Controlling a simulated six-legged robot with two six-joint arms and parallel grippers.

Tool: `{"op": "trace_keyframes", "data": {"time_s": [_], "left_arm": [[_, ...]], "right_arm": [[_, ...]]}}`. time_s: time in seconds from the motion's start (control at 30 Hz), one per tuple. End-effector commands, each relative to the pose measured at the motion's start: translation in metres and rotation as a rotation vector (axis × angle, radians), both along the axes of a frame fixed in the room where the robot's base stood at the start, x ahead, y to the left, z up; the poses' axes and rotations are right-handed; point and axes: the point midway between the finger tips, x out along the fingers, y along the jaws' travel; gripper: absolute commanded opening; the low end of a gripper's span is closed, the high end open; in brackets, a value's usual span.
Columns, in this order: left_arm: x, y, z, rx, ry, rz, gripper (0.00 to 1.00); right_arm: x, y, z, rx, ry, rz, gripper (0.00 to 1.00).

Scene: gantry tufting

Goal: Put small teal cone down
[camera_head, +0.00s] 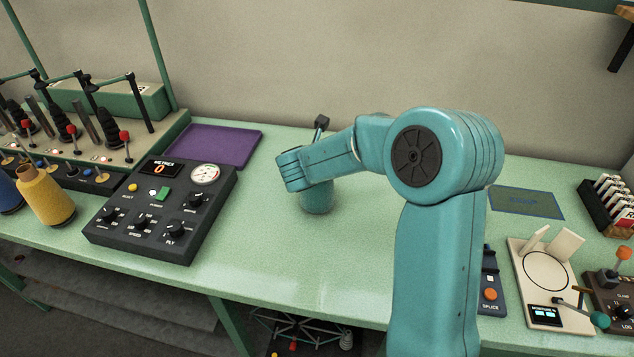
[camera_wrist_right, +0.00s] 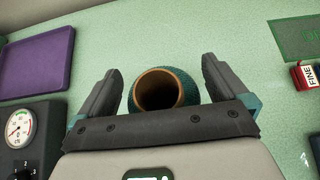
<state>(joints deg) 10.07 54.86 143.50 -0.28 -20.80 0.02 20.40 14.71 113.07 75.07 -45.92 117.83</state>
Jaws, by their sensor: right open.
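The small teal cone (camera_head: 317,198) stands on the green table, below my right wrist in the head view. In the right wrist view I look into the brown open tube of the teal cone (camera_wrist_right: 160,90), with teal yarn around it. My right gripper (camera_wrist_right: 160,72) is open, with one dark finger on each side of the cone. Narrow gaps appear between the fingers and the yarn. In the head view my right arm hides the cone's upper part, and the fingers cannot be made out. My left gripper is in neither view.
A yellow cone (camera_head: 45,195) stands further left. A dark green mat (camera_head: 526,203), a white scale (camera_head: 548,275) and a card rack (camera_head: 607,205) are at right. Table in front of the cone is clear.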

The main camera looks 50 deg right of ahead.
Motion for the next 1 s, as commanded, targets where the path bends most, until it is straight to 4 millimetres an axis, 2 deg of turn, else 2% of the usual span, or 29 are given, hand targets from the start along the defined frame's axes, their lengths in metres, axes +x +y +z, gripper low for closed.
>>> {"op": "trace_keyframes", "data": {"time_s": [0.1, 0.13, 0.37, 0.4, 0.63, 0.77, 0.87, 1.0], "left_arm": [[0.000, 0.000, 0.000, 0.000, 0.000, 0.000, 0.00], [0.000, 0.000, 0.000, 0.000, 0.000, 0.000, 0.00], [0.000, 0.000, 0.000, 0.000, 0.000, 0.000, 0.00], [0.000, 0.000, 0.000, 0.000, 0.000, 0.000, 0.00], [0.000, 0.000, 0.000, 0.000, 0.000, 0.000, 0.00], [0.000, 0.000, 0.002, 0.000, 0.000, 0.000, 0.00], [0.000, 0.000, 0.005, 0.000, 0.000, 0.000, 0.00], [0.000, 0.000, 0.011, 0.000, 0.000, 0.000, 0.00]], "right_arm": [[0.000, 0.000, 0.000, -0.001, 0.000, 0.000, 1.00], [0.000, 0.000, 0.000, -0.001, 0.000, 0.000, 0.97], [0.000, 0.000, 0.000, 0.000, 0.000, 0.000, 0.22], [0.000, 0.000, 0.001, -0.001, -0.001, -0.001, 0.09], [0.000, 0.001, 0.001, 0.000, -0.001, -0.001, 0.09], [0.000, 0.000, 0.011, -0.001, -0.002, -0.001, 0.09], [0.000, 0.000, 0.027, -0.002, -0.007, -0.001, 0.09], [0.000, 0.000, 0.063, -0.002, -0.009, -0.001, 0.09]]}}
